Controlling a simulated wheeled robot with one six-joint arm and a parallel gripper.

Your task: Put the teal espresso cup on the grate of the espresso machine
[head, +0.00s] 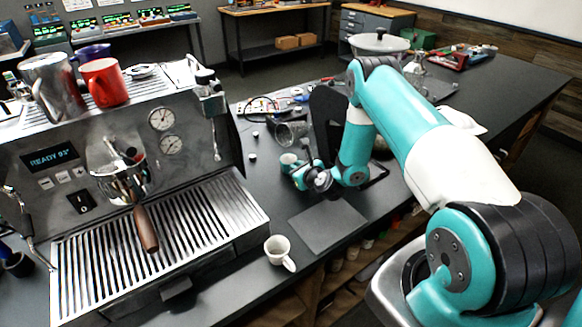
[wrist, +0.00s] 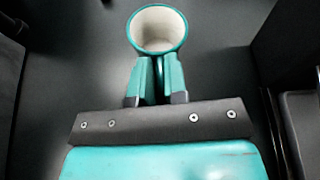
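The teal espresso cup (head: 288,159), with a cream inside, is upright on or just above the dark counter, right of the espresso machine. In the wrist view the cup (wrist: 158,30) is directly beyond my fingertips, its mouth facing the camera. My gripper (wrist: 160,68) has its fingers close together at the cup's near side, with what looks like the teal handle between them. In the head view my gripper (head: 298,174) is beside the cup. I cannot tell whether the cup touches the counter. The slatted metal grate (head: 205,215) has no cup on it.
The portafilter's brown handle (head: 146,228) hangs over the grate. A white cup (head: 278,252) stands by the machine's right front corner, near a dark grey mat (head: 328,226). A red mug (head: 104,82) and a metal pitcher (head: 50,85) stand on top of the machine.

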